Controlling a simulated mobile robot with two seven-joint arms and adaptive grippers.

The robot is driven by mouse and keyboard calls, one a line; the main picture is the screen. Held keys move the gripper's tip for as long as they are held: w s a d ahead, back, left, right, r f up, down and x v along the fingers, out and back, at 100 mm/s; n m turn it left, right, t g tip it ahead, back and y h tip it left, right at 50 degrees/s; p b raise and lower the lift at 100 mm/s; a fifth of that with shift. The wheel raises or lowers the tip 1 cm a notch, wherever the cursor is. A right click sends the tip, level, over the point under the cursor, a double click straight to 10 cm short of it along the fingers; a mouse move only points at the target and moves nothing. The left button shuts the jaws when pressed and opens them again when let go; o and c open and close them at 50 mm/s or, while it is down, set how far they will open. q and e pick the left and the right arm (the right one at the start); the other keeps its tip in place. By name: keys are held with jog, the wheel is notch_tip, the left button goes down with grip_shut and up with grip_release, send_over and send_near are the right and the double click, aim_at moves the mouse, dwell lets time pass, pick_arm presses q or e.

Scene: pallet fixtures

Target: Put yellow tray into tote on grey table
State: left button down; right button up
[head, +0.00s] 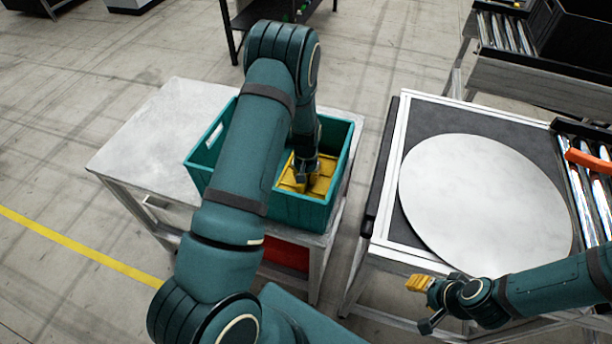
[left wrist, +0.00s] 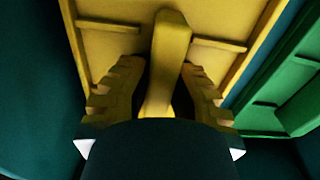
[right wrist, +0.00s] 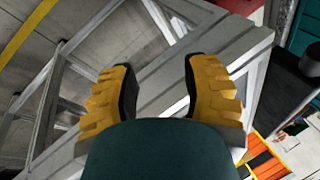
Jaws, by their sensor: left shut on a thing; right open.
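The yellow tray (head: 318,184) is inside the teal tote (head: 300,209) on the grey table (head: 150,150). My left gripper (head: 304,172) reaches down into the tote and is shut on the tray's raised middle bar. In the left wrist view the yellow tray (left wrist: 120,45) fills the upper middle, with the bar between both fingers (left wrist: 158,95). Whether the tray rests on the tote floor is hidden. My right gripper (head: 425,300) is open and empty in front of the right-hand table. Its spread fingers show in the right wrist view (right wrist: 160,90).
A round light disc (head: 485,195) lies on the dark-topped right-hand table. Rollers (head: 590,195) with an orange bar (head: 588,160) stand at the far right. A black bin (head: 575,40) is at upper right. The grey table's left part is clear.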

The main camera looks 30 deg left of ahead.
pick_arm(q)
jog(key=c, duration=1)
grip_release()
jog(key=shift+f, duration=0.15)
jog(key=shift+r, duration=0.2)
jog(key=shift+w+r, duration=0.1)
jog(key=shift+r, duration=0.25)
notch_tip(320, 180, up, 11)
jog(key=shift+r+p, duration=0.15)
jog(key=shift+p, duration=0.25)
jog(key=shift+s, duration=0.2)
